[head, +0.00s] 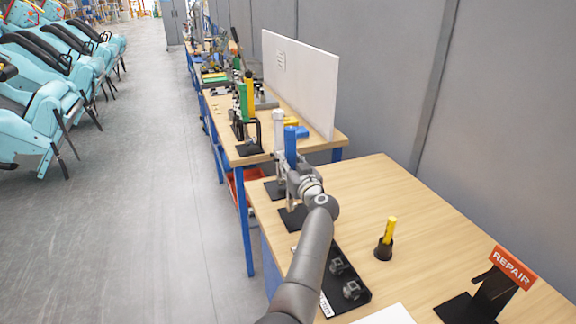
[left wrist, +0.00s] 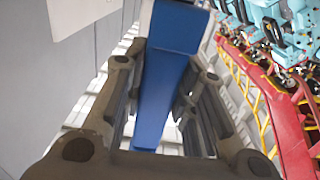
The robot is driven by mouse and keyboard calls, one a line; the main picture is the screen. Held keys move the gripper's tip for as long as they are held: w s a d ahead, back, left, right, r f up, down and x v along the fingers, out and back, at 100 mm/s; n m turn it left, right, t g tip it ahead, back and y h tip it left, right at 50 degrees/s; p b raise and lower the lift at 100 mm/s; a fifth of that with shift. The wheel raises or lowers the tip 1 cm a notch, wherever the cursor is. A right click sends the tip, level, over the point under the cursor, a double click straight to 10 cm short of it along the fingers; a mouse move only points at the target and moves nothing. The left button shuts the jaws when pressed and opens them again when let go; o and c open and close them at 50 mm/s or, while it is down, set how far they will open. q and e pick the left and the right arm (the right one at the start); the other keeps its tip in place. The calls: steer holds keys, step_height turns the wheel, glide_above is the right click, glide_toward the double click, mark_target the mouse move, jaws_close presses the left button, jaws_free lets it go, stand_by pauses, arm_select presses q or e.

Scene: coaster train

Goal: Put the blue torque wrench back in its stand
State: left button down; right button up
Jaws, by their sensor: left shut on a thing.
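The blue torque wrench (head: 291,148) is upright in the head view, at the left edge of the near table. My left gripper (head: 297,180) is shut on it. In the left wrist view the wrench's blue body (left wrist: 166,75) runs between the two fingers (left wrist: 160,105). A black stand base (head: 292,218) lies on the table just below the gripper. The wrench's lower end is hidden by my gripper and arm, so I cannot tell whether it touches the stand. My right gripper is not in view.
A white upright tool (head: 278,135) stands just beyond, on another black base (head: 273,190). A yellow tool (head: 389,232) in a black holder, a black tray (head: 350,287) with metal parts and an orange REPAIR sign (head: 513,267) are on the table. The table's middle is clear.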

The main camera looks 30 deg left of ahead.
arm_select(q)
steer(key=shift+w+d+r+b, duration=0.2)
steer(key=shift+w+d+b, duration=0.55)
steer(key=shift+w, duration=0.2)
steer(key=shift+p, duration=0.6)
steer(key=shift+f+b, duration=0.4)
steer(key=shift+f, duration=0.45)
stand_by(1.4)
